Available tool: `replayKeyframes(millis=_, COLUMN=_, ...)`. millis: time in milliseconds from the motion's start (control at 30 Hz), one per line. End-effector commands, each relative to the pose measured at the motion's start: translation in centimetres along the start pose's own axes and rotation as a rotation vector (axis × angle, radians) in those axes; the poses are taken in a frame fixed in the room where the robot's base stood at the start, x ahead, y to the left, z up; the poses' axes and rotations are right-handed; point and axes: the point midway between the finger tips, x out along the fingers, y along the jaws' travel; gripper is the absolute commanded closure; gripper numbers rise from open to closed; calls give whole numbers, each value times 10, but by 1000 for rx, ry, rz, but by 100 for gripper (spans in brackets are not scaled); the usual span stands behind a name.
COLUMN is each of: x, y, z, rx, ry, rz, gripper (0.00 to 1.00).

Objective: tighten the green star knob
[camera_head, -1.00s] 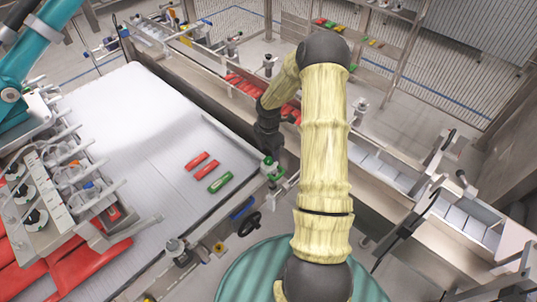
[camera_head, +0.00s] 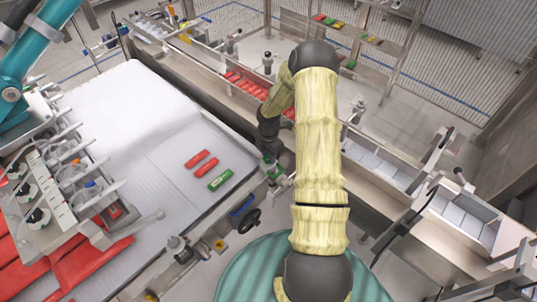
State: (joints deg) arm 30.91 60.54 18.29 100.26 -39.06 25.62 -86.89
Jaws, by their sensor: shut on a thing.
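The green star knob (camera_head: 271,168) is small and sits on a metal bracket at the right edge of the white conveyor belt (camera_head: 120,110). My gripper (camera_head: 269,156) points down onto the knob from above and is shut on it. The dark gripper body hides the upper part of the knob, and the fingertips are too small to make out clearly. My pale-sleeved arm rises to the right of the knob.
Two red packs (camera_head: 206,167) and one green pack (camera_head: 221,180) lie on the belt left of the knob. A black handwheel (camera_head: 249,222) stands below it. A teal picker arm (camera_head: 35,60) and its suction head (camera_head: 65,190) are at the left. A tray rail with red packs (camera_head: 245,82) runs behind.

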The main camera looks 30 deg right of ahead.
Motion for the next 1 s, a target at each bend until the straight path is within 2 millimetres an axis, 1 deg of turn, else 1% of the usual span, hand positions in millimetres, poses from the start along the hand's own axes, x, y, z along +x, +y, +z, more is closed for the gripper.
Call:
replayKeyframes(millis=267, x=0, y=0, z=-1, rx=43, ry=-1, rz=-2, gripper=89)
replayKeyframes(millis=467, x=0, y=0, z=0, rx=139, ry=-2, rz=-1, gripper=89)
replayKeyframes(millis=667, x=1, y=0, z=0, rx=292, ry=-2, rz=1, gripper=89)
replayKeyframes(millis=1000, x=0, y=1, z=1, rx=612, ry=-2, rz=4, gripper=89)
